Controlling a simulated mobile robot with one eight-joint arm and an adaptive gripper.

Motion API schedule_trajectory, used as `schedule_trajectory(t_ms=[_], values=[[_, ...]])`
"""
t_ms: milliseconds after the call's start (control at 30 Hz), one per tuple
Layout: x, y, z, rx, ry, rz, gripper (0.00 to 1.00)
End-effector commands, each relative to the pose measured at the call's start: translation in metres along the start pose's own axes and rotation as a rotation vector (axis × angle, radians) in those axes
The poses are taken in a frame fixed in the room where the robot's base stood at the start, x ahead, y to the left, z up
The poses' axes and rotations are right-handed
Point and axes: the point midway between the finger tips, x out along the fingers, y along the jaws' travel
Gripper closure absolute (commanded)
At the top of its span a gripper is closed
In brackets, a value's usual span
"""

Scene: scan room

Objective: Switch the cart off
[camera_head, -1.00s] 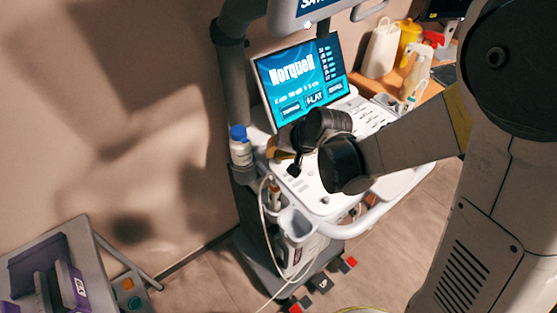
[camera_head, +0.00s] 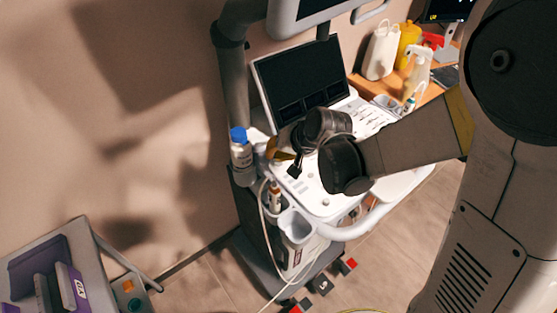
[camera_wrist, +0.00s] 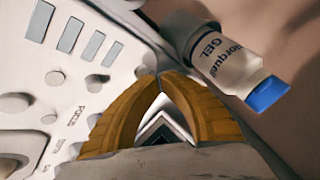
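The cart (camera_head: 352,228) is a white ultrasound-type unit with a tilted screen (camera_head: 302,78) that is dark. Its upper monitor is also dark where it shows at the top. The white control panel (camera_head: 312,195) carries knobs and buttons; it fills the left of the wrist view (camera_wrist: 110,22). My gripper (camera_head: 282,155) is at the panel's left rear area, below the screen. In the wrist view its two yellow fingers (camera_wrist: 163,78) meet at the tips with nothing between them. The fingertips hide the panel spot under them, and I cannot tell whether they touch it.
A gel bottle with a blue cap (camera_head: 240,150) stands in a holder at the panel's left edge, close to my fingers in the wrist view (camera_wrist: 225,62). A wooden counter (camera_head: 428,92) with bottles is behind right. A grey-purple device (camera_head: 60,265) stands at lower left.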

Motion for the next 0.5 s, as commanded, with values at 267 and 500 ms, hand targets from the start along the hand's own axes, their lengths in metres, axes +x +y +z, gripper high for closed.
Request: schedule_trajectory(t_ms=[267, 500], values=[[-0.006, -0.0033, -0.0033, 0.0, 0.0, 0.0, 1.0], [-0.0076, -0.0041, -0.0042, 0.0, 0.0, 0.0, 1.0]])
